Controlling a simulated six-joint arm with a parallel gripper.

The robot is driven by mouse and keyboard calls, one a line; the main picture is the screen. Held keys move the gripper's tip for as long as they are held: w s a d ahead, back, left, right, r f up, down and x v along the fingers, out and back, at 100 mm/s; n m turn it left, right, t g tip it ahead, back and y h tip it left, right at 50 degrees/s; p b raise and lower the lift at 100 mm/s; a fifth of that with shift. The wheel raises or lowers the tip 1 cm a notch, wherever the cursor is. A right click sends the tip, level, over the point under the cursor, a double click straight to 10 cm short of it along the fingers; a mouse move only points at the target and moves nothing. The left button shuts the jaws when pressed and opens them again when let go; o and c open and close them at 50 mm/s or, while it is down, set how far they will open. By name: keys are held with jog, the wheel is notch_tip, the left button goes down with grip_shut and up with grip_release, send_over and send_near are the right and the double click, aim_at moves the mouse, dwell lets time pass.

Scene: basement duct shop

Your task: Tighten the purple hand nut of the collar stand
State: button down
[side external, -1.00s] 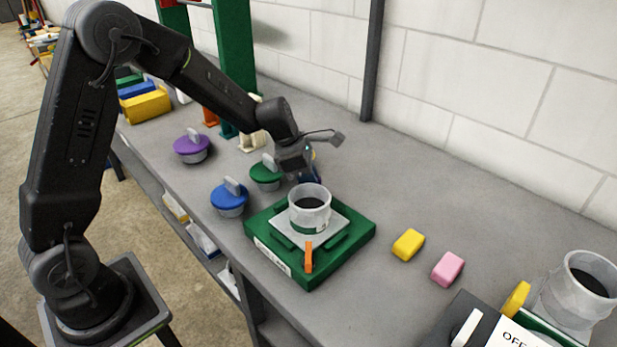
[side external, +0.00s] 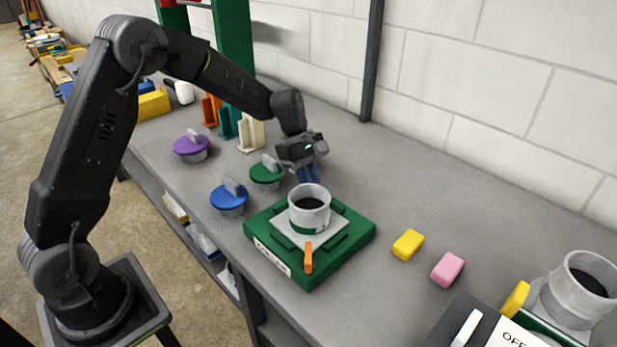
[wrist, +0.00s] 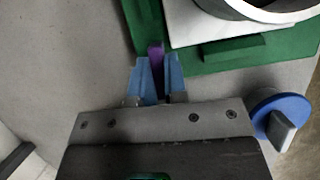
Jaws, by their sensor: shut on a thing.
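The collar stand (side external: 355,236) has a green base with a grey plate and a pale grey round collar (side external: 310,208) standing upright on it. An orange lever (side external: 308,258) is at its front. My gripper (side external: 309,176), with blue fingers, is low behind the stand. In the wrist view my gripper (wrist: 158,70) is shut on the purple hand nut (wrist: 156,52), a narrow purple piece between the fingers, beside the stand's green edge (wrist: 145,22). In the side view the collar and the gripper hide the nut.
Green (side external: 266,172), blue (side external: 229,196) and purple (side external: 191,146) lids with grey handles stand left of the stand. Yellow (side external: 408,244) and pink (side external: 447,269) blocks lie to the right. Another grey collar (side external: 583,285) is at the far right.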

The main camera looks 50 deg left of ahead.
jog(key=m+g, duration=0.1)
jog(key=m, duration=0.3)
jog(key=shift+w+m+g+y, duration=0.1)
jog(key=shift+m+g+y, duration=0.2)
jog(key=shift+g, duration=0.1)
jog(key=shift+m+g+y, duration=0.4)
jog(key=shift+m+g, duration=0.2)
jog(key=shift+m, duration=1.3)
jog(key=c, duration=1.2)
grip_release()
jog(key=shift+o, duration=0.2)
jog(key=v, duration=1.4)
jog(key=shift+d, duration=0.1)
